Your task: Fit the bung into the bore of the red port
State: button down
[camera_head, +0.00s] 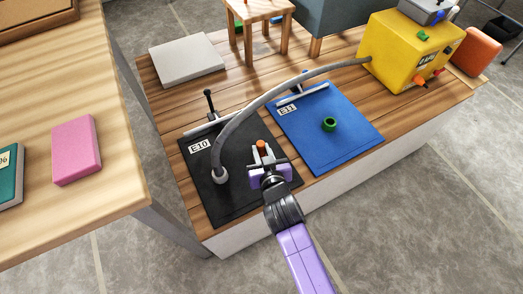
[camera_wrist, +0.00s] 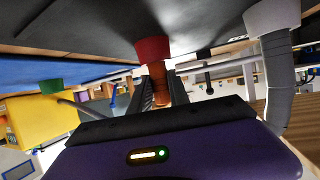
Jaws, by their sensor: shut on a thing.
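My gripper (camera_head: 262,158) is low over the black mat (camera_head: 231,201) labelled E10 and is shut on the orange bung (camera_head: 261,145). In the wrist view, which looks upside down, the bung (camera_wrist: 158,72) sits between the two fingers. The red port (camera_wrist: 153,48) stands on the dark mat there, directly in line with the bung and very close to its end. I cannot tell whether the bung touches the port or is in its bore. The bore is not visible. In the head view I cannot make out the red port.
A grey hose (camera_head: 249,110) arches from the yellow box (camera_head: 412,52) to a pale fitting (camera_head: 220,175) just left of my gripper. A green port (camera_head: 329,124) stands on the blue mat (camera_head: 345,143). A dark upright lever (camera_head: 210,104) stands behind.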

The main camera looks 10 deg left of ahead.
jog(key=shift+r+p, duration=0.6)
jog(key=shift+r, duration=0.15)
jog(key=shift+f+b, duration=1.2)
jog(key=shift+f, duration=0.15)
dwell(1.2)
jog(key=c, duration=1.2)
grip_release()
jog(key=shift+f, duration=0.1)
jog(key=shift+o, duration=0.2)
jog(key=shift+p+v, duration=1.55)
jog(key=shift+v, duration=2.4)
jog(key=shift+a, duration=0.1)
